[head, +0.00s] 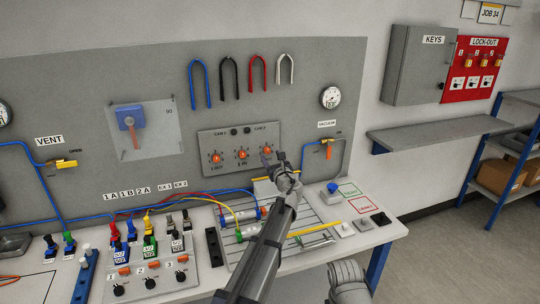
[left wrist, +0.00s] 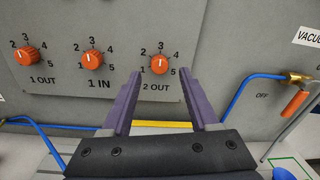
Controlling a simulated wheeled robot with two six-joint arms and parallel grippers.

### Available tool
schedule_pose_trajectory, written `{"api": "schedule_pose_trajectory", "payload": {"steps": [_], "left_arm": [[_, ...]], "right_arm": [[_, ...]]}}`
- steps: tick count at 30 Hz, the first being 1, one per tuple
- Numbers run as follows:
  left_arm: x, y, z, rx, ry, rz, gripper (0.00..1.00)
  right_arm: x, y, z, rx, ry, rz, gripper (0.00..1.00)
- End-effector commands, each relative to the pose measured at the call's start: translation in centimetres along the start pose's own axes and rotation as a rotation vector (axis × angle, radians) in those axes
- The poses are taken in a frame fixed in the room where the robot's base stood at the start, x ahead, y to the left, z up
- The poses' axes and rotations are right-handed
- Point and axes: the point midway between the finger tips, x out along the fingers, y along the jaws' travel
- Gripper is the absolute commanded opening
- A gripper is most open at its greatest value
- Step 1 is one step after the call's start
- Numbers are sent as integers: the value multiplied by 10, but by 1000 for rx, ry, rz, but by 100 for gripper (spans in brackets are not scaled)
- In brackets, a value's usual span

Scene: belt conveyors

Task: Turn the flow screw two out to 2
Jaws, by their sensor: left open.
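The orange flow screw two out (left wrist: 159,64), labelled 2 OUT, has a dial numbered 1 to 5 on the grey panel. Its light mark appears to point up, near 3. In the head view this screw (head: 267,151) is at the right of the screw panel, partly behind my gripper. My left gripper (left wrist: 160,74) is open and empty, its two fingers on either side of the screw in the picture. I see no clear contact with it. In the head view my left gripper (head: 281,160) is close in front of the panel.
The 1 IN screw (left wrist: 92,60) and 1 OUT screw (left wrist: 26,56) are to the left. A blue pipe with an orange-handled vacuum valve (head: 329,149) runs at the right. Below is a bench with a blue button (head: 333,188) and coloured hose fittings (head: 149,247).

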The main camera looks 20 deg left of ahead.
Motion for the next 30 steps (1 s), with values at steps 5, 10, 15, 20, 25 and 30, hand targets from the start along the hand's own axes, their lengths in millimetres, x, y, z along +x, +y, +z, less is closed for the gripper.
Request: {"api": "schedule_pose_trajectory", "payload": {"steps": [5,10,15,20,25,30], "left_arm": [[27,-1,0,-1,0,1,61],[32,0,0,-1,0,0,61],[31,0,0,-1,0,0,59],[31,0,0,-1,0,0,41],[31,0,0,-1,0,0,22],[31,0,0,-1,0,1,2]], "right_arm": [[0,0,0,0,0,0,83],[0,0,0,0,0,0,83],[0,0,0,0,0,0,83],[0,0,0,0,0,0,83],[0,0,0,0,0,0,83],[0,0,0,0,0,0,83]]}}
